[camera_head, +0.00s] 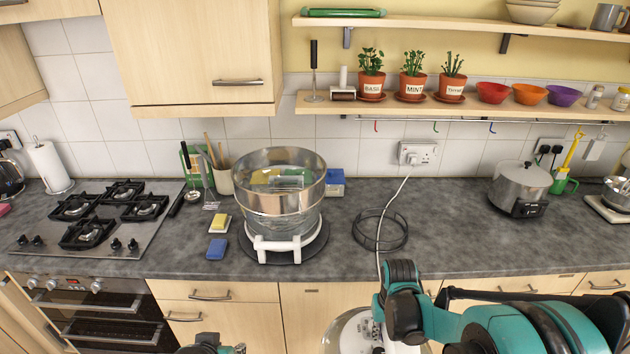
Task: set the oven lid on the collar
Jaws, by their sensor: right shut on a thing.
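The oven lid (340,333) is a round clear and white lid with a white cord, low in front of the counter and partly cut off by the bottom edge. My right gripper (378,325) is shut on it; the fingertips are mostly hidden by the wrist. The collar (285,204) is a wide shiny steel ring, up and to the left of the lid. It sits on a bowl in a white stand (283,246) on the counter, and its top is open. My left gripper (207,346) shows only in part at the bottom edge; its fingers cannot be made out.
The cord runs up to a wall socket (418,153), passing a dark wire ring (380,229) on the counter. A yellow sponge (219,224) and a blue sponge (217,249) lie left of the stand. A hob (100,215) is further left.

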